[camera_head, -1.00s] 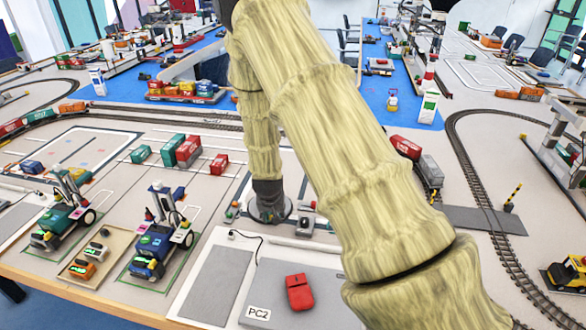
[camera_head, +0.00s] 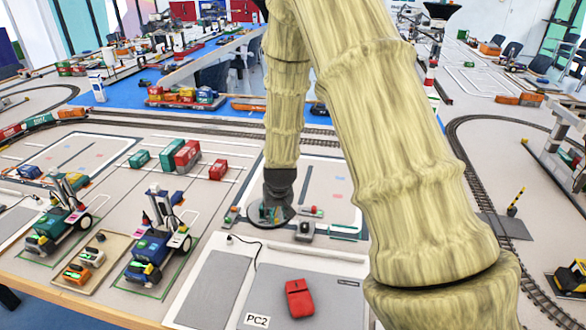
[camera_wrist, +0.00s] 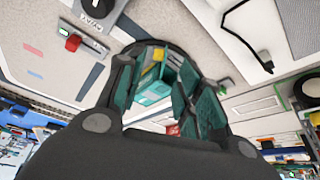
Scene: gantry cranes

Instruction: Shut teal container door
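A teal container (camera_wrist: 153,84) with a yellow patch shows in the wrist view, between the two sides of my gripper (camera_wrist: 168,95). Teal panels (camera_wrist: 187,82) stand at an angle to its right; I cannot tell surely which is the door or how far it is open. In the head view my gripper (camera_head: 271,212) points down close over the table, with bits of teal at its tip. Its fingers look spread apart, and whether they touch the container is unclear.
Toy trucks (camera_head: 158,250) stand at left. Red containers (camera_head: 187,155) stand behind them. Rails (camera_head: 480,180) curve at right.

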